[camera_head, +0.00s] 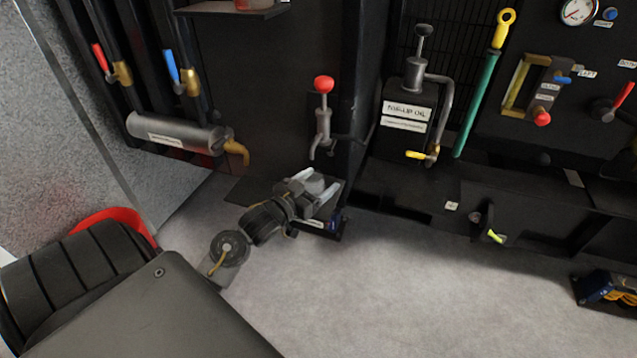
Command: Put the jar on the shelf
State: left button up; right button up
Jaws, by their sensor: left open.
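A small jar with a grey lid (316,183) appears to stand on a low dark stand (335,235) below the red-knobbed pump. My left gripper (318,187) reaches in from the left. Its pale fingers are open, one on each side of the jar's top; whether they touch it I cannot tell. The gripper hides the jar's lower part. A dark shelf (215,9) juts from the wall at the top, with a red object (254,4) on it, cut off by the frame edge. My right gripper is not in view.
A hand pump with a red knob (323,84) rises just behind the stand. A dark top-up oil tank (407,105) stands to its right. A grey cylinder with pipes (175,135) is at left. A dark crate (608,290) sits far right. The grey floor (430,290) in front is clear.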

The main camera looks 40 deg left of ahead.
pick_arm(q)
jog(key=shift+r, duration=0.1)
jog(key=s+p, duration=0.1)
jog(key=s, duration=1.1)
jog(key=s+d+f+m+g, duration=0.1)
jog(key=s+d+f+g, duration=0.4)
jog(key=d, duration=0.3)
jog(key=s+d+f+m+g, duration=0.1)
jog(key=s+d+f+g, duration=0.5)
jog(key=d+f, duration=0.2)
jog(key=shift+d, duration=0.65)
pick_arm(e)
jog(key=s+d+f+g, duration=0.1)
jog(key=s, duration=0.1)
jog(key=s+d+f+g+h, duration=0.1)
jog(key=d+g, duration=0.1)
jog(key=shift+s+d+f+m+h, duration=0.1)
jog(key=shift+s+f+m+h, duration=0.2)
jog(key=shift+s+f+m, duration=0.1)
pick_arm(q)
jog(key=shift+p, duration=0.3)
